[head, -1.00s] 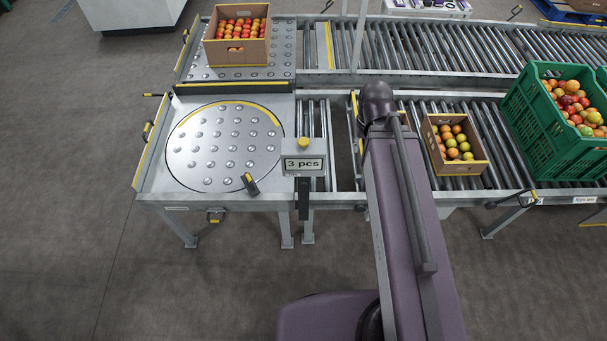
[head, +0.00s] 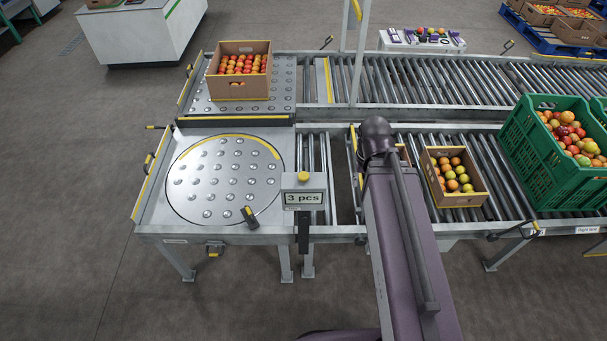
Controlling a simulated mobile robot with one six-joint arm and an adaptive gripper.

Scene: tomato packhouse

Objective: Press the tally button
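The tally box (head: 304,198) stands at the front edge of the conveyor frame, just right of the round turntable. Its display reads "3 pcs". A yellow button (head: 303,176) sits on top of the box, with nothing over it. My purple arm reaches up from the bottom of the head view, and its far joint is right of the tally box, over the rollers. My gripper is not visible; I cannot see it beyond or below the arm.
The turntable (head: 180,208) is empty. A carton of red tomatoes (head: 239,88) stands behind it. Right of my arm are a small carton of mixed tomatoes (head: 470,199) and a green crate (head: 530,165). A small lever (head: 250,216) stands at the turntable's front edge.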

